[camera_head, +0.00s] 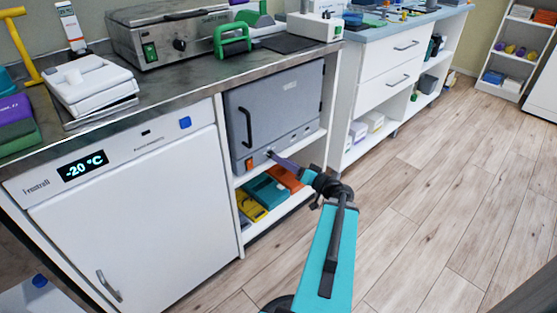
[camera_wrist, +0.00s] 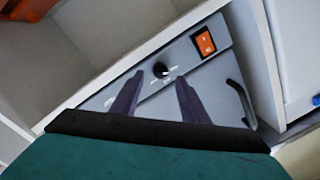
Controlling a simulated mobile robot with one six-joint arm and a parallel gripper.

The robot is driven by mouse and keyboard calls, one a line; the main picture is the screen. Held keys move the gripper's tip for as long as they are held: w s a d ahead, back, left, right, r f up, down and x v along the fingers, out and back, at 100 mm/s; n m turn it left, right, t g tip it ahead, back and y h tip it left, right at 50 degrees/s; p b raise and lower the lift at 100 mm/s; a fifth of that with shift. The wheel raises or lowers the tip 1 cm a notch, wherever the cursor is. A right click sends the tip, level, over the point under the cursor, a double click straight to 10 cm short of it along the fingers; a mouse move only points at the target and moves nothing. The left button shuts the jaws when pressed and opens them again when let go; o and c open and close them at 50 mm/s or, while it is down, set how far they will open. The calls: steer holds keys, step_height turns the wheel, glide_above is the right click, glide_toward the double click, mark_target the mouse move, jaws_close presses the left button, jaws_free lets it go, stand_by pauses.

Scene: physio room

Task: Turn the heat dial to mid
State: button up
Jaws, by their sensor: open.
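A black dial (camera_wrist: 161,70) with a white mark sits on the front of the grey cabinet (camera_head: 285,92). In the wrist view, small white print lies around it, too small to read. My gripper (camera_head: 272,155) points at the lower front of this cabinet. In the wrist view, my gripper (camera_wrist: 158,78) has its two dark fingers apart, one on each side below the dial, with nothing held. The dial shows between and just beyond the fingertips, apart from them in the picture. How far the tips are from the panel is unclear. The dial's setting is not readable.
An orange switch (camera_wrist: 204,42) and a black door handle (camera_head: 246,127) are on the same cabinet. Yellow, teal and orange packs (camera_head: 265,190) lie on the shelf below. A steel unit (camera_head: 168,36) with its own black knob stands on the counter. A white freezer (camera_head: 130,205) is left.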

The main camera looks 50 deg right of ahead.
mark_target(272, 155)
steer(key=shift+w, duration=1.7)
steer(key=c, duration=0.9)
steer(key=shift+d, duration=0.2)
steer(key=shift+c, duration=0.6)
steer(key=shift+a, duration=0.2)
